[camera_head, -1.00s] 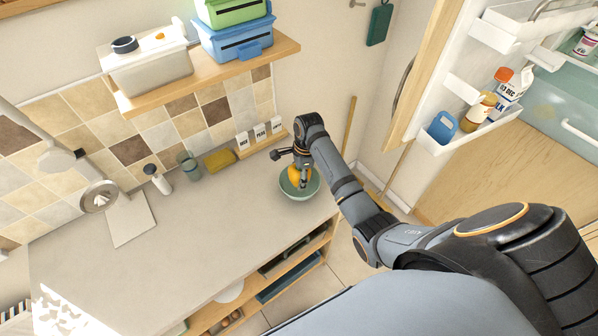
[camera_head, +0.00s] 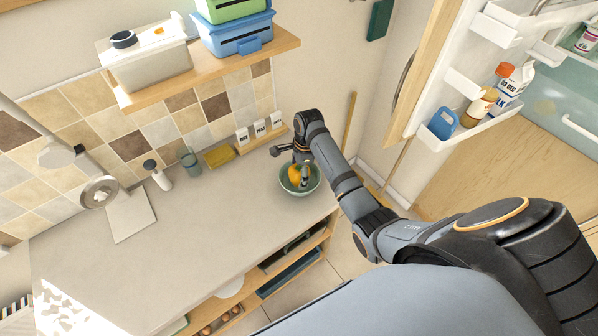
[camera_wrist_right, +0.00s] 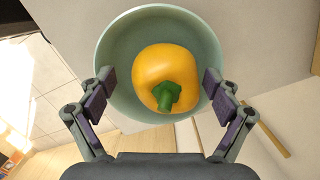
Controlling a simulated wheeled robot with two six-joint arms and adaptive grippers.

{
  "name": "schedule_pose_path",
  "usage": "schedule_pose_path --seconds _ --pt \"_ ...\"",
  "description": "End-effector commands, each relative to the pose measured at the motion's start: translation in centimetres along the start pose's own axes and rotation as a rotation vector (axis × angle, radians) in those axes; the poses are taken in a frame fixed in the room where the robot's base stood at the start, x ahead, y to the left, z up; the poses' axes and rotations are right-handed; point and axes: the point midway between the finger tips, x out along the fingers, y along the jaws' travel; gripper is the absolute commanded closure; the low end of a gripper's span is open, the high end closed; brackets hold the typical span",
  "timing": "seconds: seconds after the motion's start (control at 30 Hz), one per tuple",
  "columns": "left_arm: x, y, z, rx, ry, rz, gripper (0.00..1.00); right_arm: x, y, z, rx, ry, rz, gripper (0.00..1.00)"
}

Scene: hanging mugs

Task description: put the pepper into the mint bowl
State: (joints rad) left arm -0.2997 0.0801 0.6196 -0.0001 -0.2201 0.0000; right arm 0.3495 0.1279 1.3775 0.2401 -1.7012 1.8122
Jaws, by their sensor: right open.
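The yellow pepper (camera_head: 294,173) with its green stem lies inside the mint bowl (camera_head: 286,188), which stands at the right end of the counter. In the right wrist view the pepper (camera_wrist_right: 162,68) rests within the bowl (camera_wrist_right: 120,50), stem facing the camera. My right gripper (camera_head: 303,170) is over the bowl. Its fingers (camera_wrist_right: 158,80) are spread, one to each side of the pepper, with gaps between them and the pepper. The gripper partly hides the pepper and bowl in the head view. My left gripper is not in view.
The grey counter (camera_head: 185,245) is mostly clear. A yellow sponge (camera_head: 220,156), a green cup (camera_head: 190,162) and a white bottle (camera_head: 158,176) stand along the tiled wall. A wooden shelf (camera_head: 285,46) with boxes hangs above. An open fridge door (camera_head: 425,75) is at right.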

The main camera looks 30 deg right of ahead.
Motion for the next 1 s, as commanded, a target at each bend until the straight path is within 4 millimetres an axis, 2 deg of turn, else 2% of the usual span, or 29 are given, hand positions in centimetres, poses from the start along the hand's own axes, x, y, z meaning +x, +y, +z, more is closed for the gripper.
schedule_pose_path --seconds 0.17,0.4,0.53,1.0 --pt "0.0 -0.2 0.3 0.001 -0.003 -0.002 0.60 -0.8 -0.1 0.0 0.000 0.000 -0.002 0.10" --pt "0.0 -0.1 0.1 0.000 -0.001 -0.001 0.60 -5.3 -0.1 0.0 -0.001 0.001 -0.004 0.10" --pt "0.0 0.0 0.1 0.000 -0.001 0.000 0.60 -7.0 -0.1 0.0 0.000 0.000 -0.002 0.10" --pt "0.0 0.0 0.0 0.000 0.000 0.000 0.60 -7.5 0.0 0.0 0.000 0.000 0.000 0.10"
